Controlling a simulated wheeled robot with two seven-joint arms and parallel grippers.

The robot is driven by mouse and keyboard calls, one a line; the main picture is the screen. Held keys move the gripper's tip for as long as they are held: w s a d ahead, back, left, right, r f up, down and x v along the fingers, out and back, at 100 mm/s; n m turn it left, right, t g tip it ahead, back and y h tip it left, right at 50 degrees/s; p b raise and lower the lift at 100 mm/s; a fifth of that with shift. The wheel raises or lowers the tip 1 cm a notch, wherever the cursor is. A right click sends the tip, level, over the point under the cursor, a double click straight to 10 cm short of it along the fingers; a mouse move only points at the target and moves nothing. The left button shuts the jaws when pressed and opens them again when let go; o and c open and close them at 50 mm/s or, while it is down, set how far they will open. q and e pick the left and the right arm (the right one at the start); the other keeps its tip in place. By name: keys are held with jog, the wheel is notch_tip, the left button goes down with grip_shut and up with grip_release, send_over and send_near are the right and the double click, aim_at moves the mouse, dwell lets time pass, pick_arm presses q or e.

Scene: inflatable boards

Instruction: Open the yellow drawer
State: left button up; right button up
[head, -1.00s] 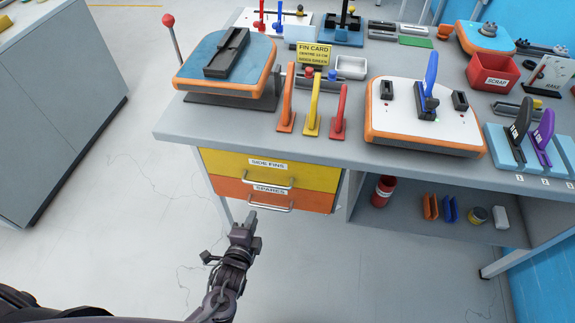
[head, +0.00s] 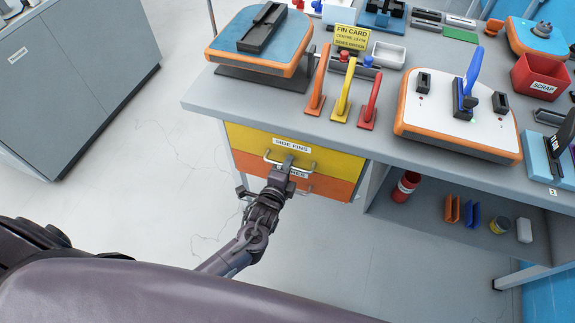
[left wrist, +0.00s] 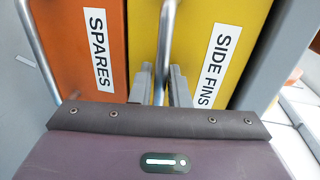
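The yellow drawer (head: 330,161), labelled SIDE FINS, is under the left part of the workbench and looks shut. Its front also fills the middle of the left wrist view (left wrist: 207,25). Its metal handle (head: 268,156) runs between the fingers of my left gripper (head: 288,165). In the left wrist view the two fingers (left wrist: 161,84) lie close against both sides of the handle bar (left wrist: 165,40). My gripper covers part of the handle in the head view. My right gripper is out of view.
The orange SPARES drawer (head: 335,187) sits directly below, its own handle close to my gripper. The workbench top (head: 390,150) overhangs both drawers and holds upright fins and boards. A grey cabinet (head: 75,75) stands left. The floor before the drawers is clear.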

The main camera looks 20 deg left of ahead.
pick_arm(q)
grip_shut()
jog(key=shift+s, duration=0.15)
jog(key=s+p, duration=0.9)
jog(key=s, duration=1.9)
jog(key=shift+s+a, duration=0.2)
jog(key=shift+a, duration=0.25)
